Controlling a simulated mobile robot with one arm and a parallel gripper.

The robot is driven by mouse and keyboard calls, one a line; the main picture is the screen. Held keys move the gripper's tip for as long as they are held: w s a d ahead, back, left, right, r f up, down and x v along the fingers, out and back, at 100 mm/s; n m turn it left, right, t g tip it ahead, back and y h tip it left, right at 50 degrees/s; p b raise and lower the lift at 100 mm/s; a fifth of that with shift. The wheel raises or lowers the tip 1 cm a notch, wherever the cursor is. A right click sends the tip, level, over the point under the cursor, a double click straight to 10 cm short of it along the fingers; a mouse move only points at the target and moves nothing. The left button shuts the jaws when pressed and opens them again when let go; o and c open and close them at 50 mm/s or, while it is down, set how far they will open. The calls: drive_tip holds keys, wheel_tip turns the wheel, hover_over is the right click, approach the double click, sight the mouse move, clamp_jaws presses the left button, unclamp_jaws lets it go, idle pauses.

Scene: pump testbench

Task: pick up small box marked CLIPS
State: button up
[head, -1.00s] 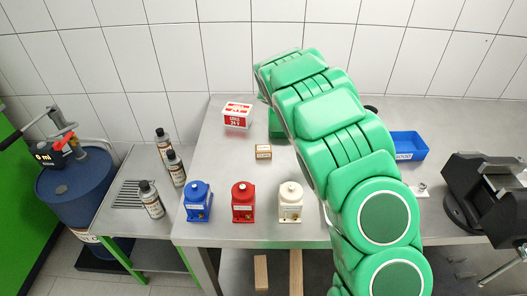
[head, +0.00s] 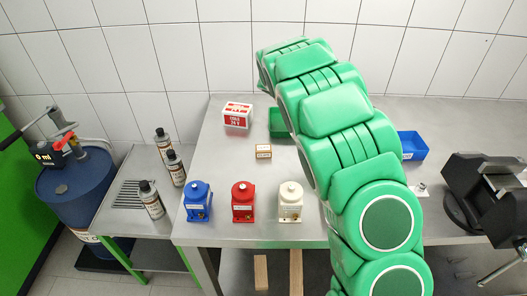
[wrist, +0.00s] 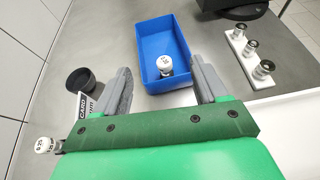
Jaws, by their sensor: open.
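A small brown cardboard box (head: 263,151) with a pale label lies on the bench, left of my arm in the head view. Its lettering is too small to read, and I see no box marked CLIPS in the wrist view. My gripper (wrist: 161,66) is open and empty in the wrist view. Its two grey fingers are apart, on either side of the near part of a blue bin (wrist: 157,40). In the head view my arm hides the gripper.
A red-and-white box (head: 238,115) and a partly hidden green bin (head: 277,124) stand behind the brown box. Blue (head: 198,201), red (head: 243,202) and cream (head: 290,202) units stand in front. A black cup (wrist: 86,80) is near my left finger.

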sight(266, 148)
wheel_tip(266, 148, up, 7)
drive_tip(key=w+a+n+t+y, duration=0.2)
drive_tip(key=w+n+t+y, duration=0.55)
drive_tip(key=w, duration=1.15)
drive_tip(key=w+a+r+n+t+y, duration=0.1)
drive_tip(key=w+a+n+t+y, duration=0.25)
drive_tip(key=a+n, duration=0.25)
drive_tip(key=w+a+r+n+t+y, duration=0.1)
drive_tip(key=w+a+n+t+y, duration=0.1)
drive_tip(key=a+n+y, duration=0.35)
drive_tip(key=s+a+f+n+g+y, duration=0.1)
drive_tip(key=s+a+n+g+y, duration=0.3)
drive_tip(key=s+a+n+y, duration=0.45)
drive_tip(key=s+a+n+g+y, duration=0.2)
drive_tip(key=s+n+g, duration=0.75)
drive_tip(key=s, duration=0.75)
drive_tip(key=f, duration=1.5)
drive_tip(key=shift+s+d, duration=0.1)
drive_tip(key=shift+s, duration=0.3)
drive_tip(key=shift+f, duration=0.25)
drive_tip(key=shift+x, duration=1.35)
drive_tip(key=shift+f+x, duration=0.15)
drive_tip(key=shift+x, duration=1.1)
drive_tip(key=shift+f+x, duration=0.15)
drive_tip(key=shift+x, duration=1.1)
drive_tip(key=shift+d, duration=0.15)
